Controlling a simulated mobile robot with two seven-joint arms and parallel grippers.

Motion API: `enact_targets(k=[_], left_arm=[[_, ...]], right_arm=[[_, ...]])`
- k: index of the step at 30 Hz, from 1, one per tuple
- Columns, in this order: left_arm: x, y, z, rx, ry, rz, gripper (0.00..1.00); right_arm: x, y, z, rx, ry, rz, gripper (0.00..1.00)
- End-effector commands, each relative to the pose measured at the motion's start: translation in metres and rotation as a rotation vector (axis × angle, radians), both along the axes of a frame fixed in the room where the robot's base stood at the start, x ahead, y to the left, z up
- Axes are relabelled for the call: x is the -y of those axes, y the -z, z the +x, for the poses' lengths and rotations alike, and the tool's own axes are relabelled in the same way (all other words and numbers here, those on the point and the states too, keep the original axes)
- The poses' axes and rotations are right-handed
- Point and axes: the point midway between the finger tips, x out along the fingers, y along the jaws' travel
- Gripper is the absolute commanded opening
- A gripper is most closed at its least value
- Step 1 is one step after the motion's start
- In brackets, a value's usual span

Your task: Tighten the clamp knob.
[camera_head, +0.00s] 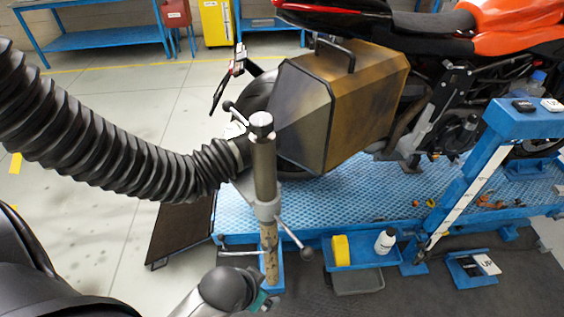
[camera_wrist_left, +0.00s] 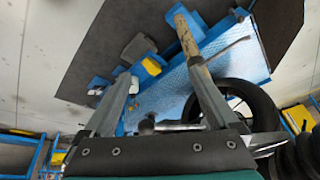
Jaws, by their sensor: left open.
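The clamp collar (camera_head: 267,210) sits around the upright metal post (camera_head: 264,165). The clamp knob (camera_head: 307,253) is a dark ball at the end of a thin lever pointing down to the right from the collar. In the left wrist view, a dark ball knob (camera_wrist_left: 147,125) on a metal rod lies across the space between the fingers. My left gripper (camera_wrist_left: 162,75) is open, and the post's brown lower part passes by its right finger. In the head view my left wrist is at the bottom, and the fingers are not clearly seen. My right gripper is not in view.
A thick black hose (camera_head: 130,160) ends at the post's upper part. Behind stands a motorcycle (camera_head: 480,25) with a brown case (camera_head: 365,90) on a blue lift platform (camera_head: 340,205). A blue tray (camera_head: 365,253) holds a yellow item (camera_head: 340,250) and white bottle (camera_head: 384,242).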

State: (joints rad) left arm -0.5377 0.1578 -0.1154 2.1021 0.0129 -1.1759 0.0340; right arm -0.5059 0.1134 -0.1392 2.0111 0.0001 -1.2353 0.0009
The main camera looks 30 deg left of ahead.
Motion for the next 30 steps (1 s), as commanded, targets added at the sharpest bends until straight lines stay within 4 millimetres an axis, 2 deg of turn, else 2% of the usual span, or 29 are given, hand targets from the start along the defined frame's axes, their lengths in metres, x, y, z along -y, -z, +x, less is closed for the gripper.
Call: enact_targets(k=[1,3,7,11,13,20,24,30], left_arm=[[-0.003,-0.03,0.002,0.02,-0.003,0.001,0.93],[-0.006,-0.056,0.006,0.05,-0.007,0.0,0.93],[-0.013,-0.103,0.016,0.124,-0.013,-0.001,0.93],[-0.025,-0.15,0.032,0.237,-0.018,-0.007,0.93],[-0.035,-0.173,0.044,0.331,-0.018,-0.019,0.93],[-0.063,-0.199,0.074,0.59,-0.007,-0.071,0.93],[-0.08,-0.212,0.085,0.73,0.012,-0.111,0.93],[-0.105,-0.235,0.091,0.921,0.056,-0.18,0.93]], right_arm=[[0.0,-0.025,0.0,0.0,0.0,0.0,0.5],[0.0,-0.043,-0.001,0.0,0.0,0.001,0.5],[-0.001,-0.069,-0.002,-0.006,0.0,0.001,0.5],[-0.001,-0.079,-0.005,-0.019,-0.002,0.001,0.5],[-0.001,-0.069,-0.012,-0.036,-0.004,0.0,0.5],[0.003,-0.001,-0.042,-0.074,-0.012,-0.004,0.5],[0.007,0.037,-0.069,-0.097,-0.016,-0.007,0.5],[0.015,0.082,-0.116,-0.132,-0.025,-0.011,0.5]])
